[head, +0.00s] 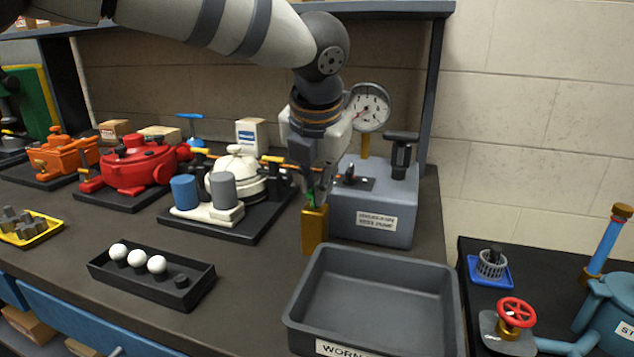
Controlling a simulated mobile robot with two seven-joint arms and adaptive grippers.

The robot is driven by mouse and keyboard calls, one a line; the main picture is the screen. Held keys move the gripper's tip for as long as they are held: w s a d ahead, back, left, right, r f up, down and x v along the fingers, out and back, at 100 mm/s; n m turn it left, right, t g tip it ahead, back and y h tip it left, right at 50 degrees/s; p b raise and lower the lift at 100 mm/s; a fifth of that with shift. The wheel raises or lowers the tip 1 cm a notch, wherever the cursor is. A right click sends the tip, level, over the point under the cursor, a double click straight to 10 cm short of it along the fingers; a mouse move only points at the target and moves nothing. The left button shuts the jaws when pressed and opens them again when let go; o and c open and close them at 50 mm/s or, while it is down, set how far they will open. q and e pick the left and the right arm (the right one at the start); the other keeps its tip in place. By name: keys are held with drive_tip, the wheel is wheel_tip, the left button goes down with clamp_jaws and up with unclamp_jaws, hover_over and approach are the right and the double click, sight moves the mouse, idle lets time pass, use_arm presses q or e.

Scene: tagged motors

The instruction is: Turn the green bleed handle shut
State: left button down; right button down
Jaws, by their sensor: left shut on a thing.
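The green bleed handle (310,199) shows as a small green patch on top of an upright brass block (315,232), in front of a grey-blue unit with a pressure gauge. My left gripper (318,192) points down from above and is shut on the handle. Its fingers hide most of the handle, so I cannot tell the handle's angle. The gauge (368,107) has a white dial with a red needle and stands behind my gripper. My right gripper is not in view.
The grey-blue unit (400,215) carries a black knob (402,150) on its right. A grey labelled bin (375,295) stands just in front of the brass block. A white motor (238,170) and a red motor (135,165) stand to the left. A black tray with white balls (185,300) lies front left.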

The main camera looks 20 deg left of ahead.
use_arm(q)
drive_tip(key=m+h, duration=0.1)
drive_tip(key=m, duration=0.3)
drive_tip(key=m+h, duration=0.1)
drive_tip(key=m, duration=0.1)
drive_tip(key=shift+a+h, duration=0.3)
drive_tip(key=shift+a, duration=0.05)
drive_tip(key=m+h, duration=0.1)
drive_tip(key=m, duration=0.2)
drive_tip(key=shift+m+g, duration=0.3)
drive_tip(key=shift+m, duration=0.1)
drive_tip(key=m, duration=0.1)
drive_tip(key=m+g+h+b, duration=0.1)
drive_tip(key=m, duration=0.1)
drive_tip(key=shift+w+a+f+h, duration=0.1)
drive_tip(key=shift+w+h, duration=0.05)
drive_tip(key=shift+h, duration=0.15)
drive_tip(key=shift+m+g+h+b, duration=0.4)
drive_tip(key=shift+m+g, duration=0.1)
drive_tip(key=shift+m, duration=1.3)
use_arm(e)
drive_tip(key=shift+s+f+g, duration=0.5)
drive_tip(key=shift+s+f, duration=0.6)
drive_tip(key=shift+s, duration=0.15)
use_arm(q)
drive_tip(key=shift+r, duration=0.2)
drive_tip(key=c, duration=1.7)
unclamp_jaws()
drive_tip(key=shift+f, duration=0.1)
